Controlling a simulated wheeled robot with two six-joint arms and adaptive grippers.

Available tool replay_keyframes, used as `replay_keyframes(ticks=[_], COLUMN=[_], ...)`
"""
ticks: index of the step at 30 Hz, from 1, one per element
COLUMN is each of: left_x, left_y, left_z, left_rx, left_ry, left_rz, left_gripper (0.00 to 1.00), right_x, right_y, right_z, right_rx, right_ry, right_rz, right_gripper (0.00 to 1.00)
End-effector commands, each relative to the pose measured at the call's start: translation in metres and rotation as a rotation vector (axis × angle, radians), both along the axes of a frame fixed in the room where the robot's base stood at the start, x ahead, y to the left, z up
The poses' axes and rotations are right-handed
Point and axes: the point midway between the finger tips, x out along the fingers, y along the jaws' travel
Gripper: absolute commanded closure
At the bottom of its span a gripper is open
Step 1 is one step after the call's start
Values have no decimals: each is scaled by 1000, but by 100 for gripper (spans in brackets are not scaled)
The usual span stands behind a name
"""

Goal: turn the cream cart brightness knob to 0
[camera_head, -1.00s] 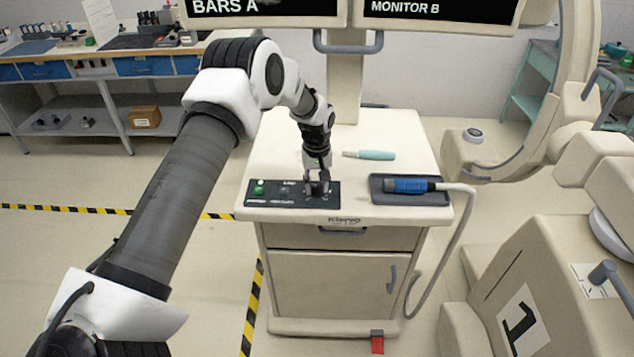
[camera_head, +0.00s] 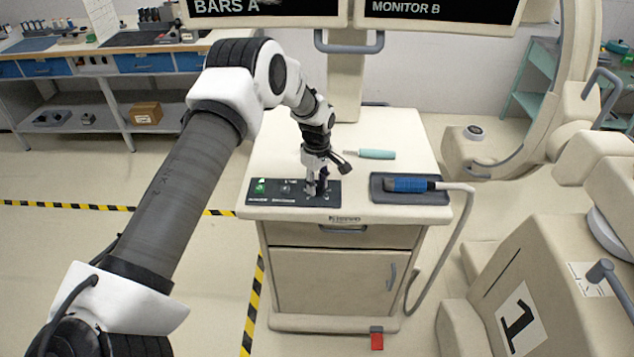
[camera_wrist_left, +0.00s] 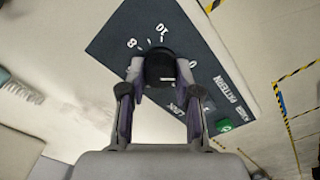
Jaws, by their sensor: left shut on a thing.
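The cream cart (camera_head: 400,130) stands in front of me with a dark control panel (camera_head: 270,198) on its near left top. In the left wrist view the panel (camera_wrist_left: 190,30) shows a black round knob (camera_wrist_left: 160,66) with scale numbers 8 and 10 readable beside it. My left gripper (camera_head: 317,190) points down at the panel's right part. In the left wrist view its fingers (camera_wrist_left: 160,80) are closed on the brightness knob from both sides. My right gripper is not in view.
A blue-handled probe (camera_head: 408,184) lies in a dark tray (camera_head: 420,197) right of the panel, its cable hanging off the cart. A teal-handled tool (camera_head: 376,154) lies behind. A green button (camera_head: 259,187) is at the panel's left. Monitors (camera_head: 440,10) hang above.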

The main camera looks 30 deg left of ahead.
Motion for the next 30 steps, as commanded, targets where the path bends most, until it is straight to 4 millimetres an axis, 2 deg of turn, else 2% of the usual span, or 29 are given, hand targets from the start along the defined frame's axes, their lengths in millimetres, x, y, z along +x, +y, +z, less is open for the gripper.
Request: replay_keyframes(ticks=[1,11,12,13,23,26,30], left_x=[-5,-5,-5,-5,-2,0,0], left_y=[-2,-1,-1,-1,0,0,0], left_z=[-6,-6,-6,-6,0,11,43], left_rx=[-3,-3,-3,-3,-1,-1,-1], left_ry=[17,17,17,17,5,2,0], left_rz=[3,4,4,4,3,3,2], left_gripper=[100,100,54,43,43,43,43], right_x=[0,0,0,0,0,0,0], right_y=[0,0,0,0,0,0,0], right_z=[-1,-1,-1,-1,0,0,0], right_rx=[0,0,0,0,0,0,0], right_ry=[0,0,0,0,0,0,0], right_rz=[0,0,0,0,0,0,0], right_gripper=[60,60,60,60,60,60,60])
